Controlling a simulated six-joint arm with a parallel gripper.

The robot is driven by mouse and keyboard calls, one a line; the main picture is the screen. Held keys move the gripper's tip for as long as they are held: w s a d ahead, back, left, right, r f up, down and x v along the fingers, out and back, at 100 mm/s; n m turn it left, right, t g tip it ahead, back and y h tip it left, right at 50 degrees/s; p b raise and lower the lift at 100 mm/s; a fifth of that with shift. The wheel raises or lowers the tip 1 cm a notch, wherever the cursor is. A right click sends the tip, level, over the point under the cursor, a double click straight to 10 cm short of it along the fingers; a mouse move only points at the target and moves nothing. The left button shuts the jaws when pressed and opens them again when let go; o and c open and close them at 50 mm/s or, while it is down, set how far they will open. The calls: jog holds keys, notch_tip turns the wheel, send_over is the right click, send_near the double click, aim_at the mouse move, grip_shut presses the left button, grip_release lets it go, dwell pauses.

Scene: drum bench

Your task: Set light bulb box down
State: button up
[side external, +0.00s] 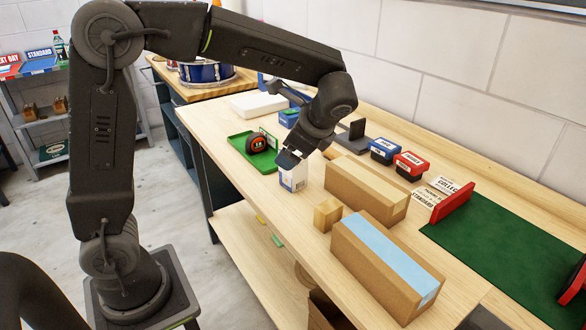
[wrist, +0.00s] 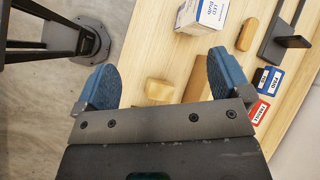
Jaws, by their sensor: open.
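The light bulb box (side external: 293,177) is a small white carton with blue print. It stands upright on the wooden bench (side external: 233,215), near the front edge. In the wrist view the box (wrist: 205,13) shows at the top, beyond the right fingertip and outside the space between the fingers. My gripper (side external: 291,158) is right by the top of the box in the side view. In the wrist view its blue fingers (wrist: 158,82) are wide apart with nothing held. Whether a finger touches the box I cannot tell.
A green tray (side external: 238,148) with a tape measure (side external: 256,143) is to the left. A green mat (side external: 510,245) lies far right.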

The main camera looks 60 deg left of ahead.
jog(key=w+f+m+g+y, duration=0.1)
jog(key=w+f+m+y, duration=0.5)
jog(key=w, duration=0.4)
jog(key=f+x, duration=0.1)
jog(key=x, duration=1.3)
jog(key=shift+s, duration=0.35)
jog(key=shift+a, duration=0.15)
jog(key=c, duration=1.1)
jog(key=shift+o, duration=0.2)
